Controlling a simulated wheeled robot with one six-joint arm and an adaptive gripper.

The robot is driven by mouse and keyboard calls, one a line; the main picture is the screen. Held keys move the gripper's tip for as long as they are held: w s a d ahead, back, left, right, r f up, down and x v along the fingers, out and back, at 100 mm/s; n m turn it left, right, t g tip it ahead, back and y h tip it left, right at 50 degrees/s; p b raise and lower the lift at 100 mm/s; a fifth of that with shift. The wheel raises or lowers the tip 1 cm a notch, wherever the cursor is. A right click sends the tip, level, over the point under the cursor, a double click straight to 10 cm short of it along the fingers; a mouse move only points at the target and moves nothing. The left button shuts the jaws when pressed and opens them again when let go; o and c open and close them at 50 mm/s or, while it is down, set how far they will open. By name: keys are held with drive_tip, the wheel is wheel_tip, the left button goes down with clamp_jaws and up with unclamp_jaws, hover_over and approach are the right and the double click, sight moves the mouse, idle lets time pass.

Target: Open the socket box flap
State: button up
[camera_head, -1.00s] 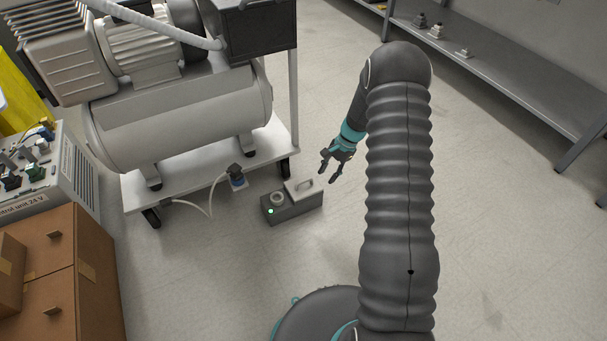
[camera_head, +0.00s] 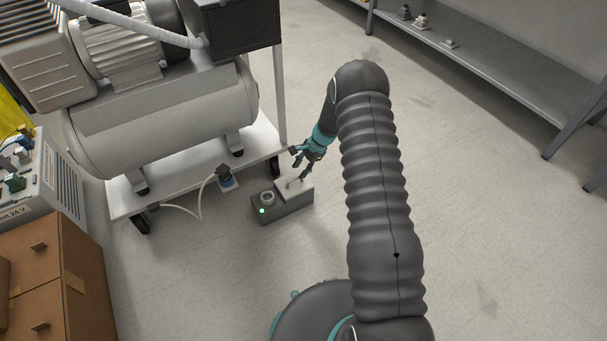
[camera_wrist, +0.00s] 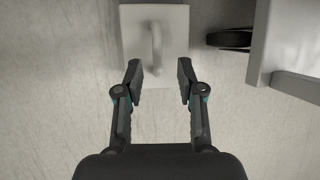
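The grey socket box (camera_head: 284,207) stands on the floor beside the compressor trolley. Its light flap (camera_head: 293,188) has a raised handle and lies closed on the right part of the box. A round socket (camera_head: 267,198) and a green light (camera_head: 262,211) are on the left part. My gripper (camera_head: 297,163) is over the flap. In the wrist view my gripper (camera_wrist: 159,75) is open and empty, its fingertips at the flap's (camera_wrist: 131,25) near edge. The handle (camera_wrist: 156,45) lies ahead, roughly midway between the fingers. I cannot tell the height gap.
The compressor trolley (camera_head: 200,184) stands left of the box, its wheel (camera_wrist: 232,38) close by in the wrist view. Floor to the right is clear.

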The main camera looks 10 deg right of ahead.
sight(296, 175)
drive_tip(key=shift+x, duration=2)
